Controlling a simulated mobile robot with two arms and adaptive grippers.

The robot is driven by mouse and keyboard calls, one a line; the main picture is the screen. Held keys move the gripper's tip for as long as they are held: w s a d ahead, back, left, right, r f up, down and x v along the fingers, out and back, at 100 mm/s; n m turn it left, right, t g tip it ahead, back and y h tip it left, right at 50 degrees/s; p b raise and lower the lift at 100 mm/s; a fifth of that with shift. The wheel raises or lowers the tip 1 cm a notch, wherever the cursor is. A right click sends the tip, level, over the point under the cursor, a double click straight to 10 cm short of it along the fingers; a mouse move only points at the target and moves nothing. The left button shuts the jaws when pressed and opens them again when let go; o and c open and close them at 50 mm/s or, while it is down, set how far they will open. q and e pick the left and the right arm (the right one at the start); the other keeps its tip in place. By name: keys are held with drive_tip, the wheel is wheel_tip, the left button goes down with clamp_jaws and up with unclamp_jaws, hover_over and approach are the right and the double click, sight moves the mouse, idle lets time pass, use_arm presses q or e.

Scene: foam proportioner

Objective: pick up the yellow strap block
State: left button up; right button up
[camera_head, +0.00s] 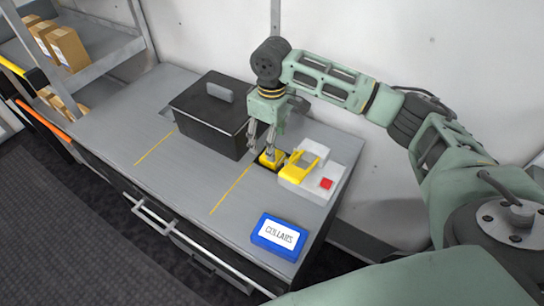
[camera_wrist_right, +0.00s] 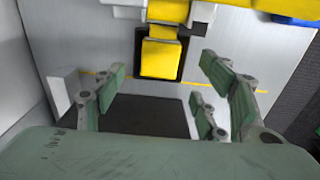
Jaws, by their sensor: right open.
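The yellow strap block (camera_head: 271,158) sits on a dark pad on the grey counter, between the black box and the white device. It also shows in the right wrist view (camera_wrist_right: 160,58), a yellow block with a dark surround, at upper middle. My right gripper (camera_head: 262,150) points down just above the block and partly covers it in the head view. In the right wrist view its fingers (camera_wrist_right: 162,75) are spread apart, with the block seen between and beyond them. I cannot tell whether they touch it. My left gripper is not in view.
A black lidded box (camera_head: 208,115) stands close left of the gripper. A white device (camera_head: 318,165) with a yellow handle (camera_head: 298,166) and a red button (camera_head: 326,184) stands close right. A blue labelled case (camera_head: 278,237) lies near the front edge. The counter's left part is clear.

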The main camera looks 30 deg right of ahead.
drive_tip(key=shift+s+f, duration=0.15)
drive_tip(key=shift+f, duration=0.2)
wheel_tip(320, 180, down, 5)
drive_tip(key=shift+d+r+p, duration=0.1)
drive_tip(key=shift+d+p, duration=0.05)
drive_tip(key=shift+p, duration=0.6)
drive_tip(key=shift+c, duration=0.8)
drive_tip(key=c, duration=1.1)
